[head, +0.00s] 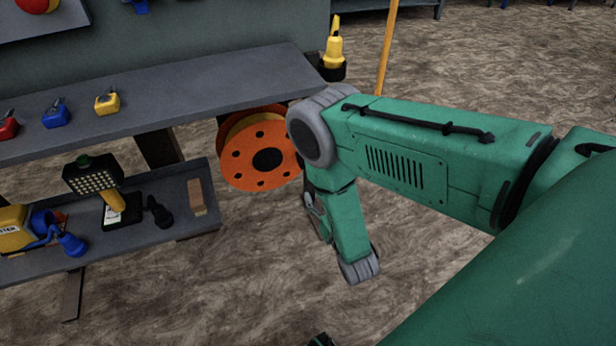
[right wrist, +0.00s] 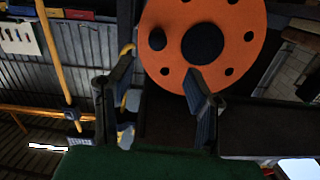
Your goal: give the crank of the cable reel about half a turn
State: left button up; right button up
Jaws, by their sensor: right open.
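The cable reel (head: 240,172) hangs under the right end of the bench top, its orange flange facing out, with several dark holes and a black hub. My right arm covers its right side in the head view; I cannot make out the crank there. In the right wrist view the orange flange (right wrist: 222,75) fills the upper middle. A dark round knob (right wrist: 157,40), which looks like the crank handle seen end-on, shows left of the hub. My right gripper (right wrist: 158,85) is open, its fingers apart below the knob, with nothing seen between them. My left gripper is out of view.
The bench top (head: 200,85) holds small red, blue and yellow tools. A lower shelf (head: 180,185) carries a lamp, a yellow case and a tan block. A yellow bottle (head: 334,50) stands beyond the bench's right end. The floor to the right is open.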

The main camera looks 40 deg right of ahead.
aim_at(305, 167)
jog(key=shift+t, duration=0.4)
jog(key=b+x, duration=0.4)
jog(key=x, duration=0.8)
jog(key=shift+w+d+b, duration=0.15)
jog(key=shift+w+b, duration=0.1)
jog(key=shift+b, duration=0.1)
jog(key=shift+w+d, duration=0.25)
jog(key=shift+w, duration=0.35)
grip_shut()
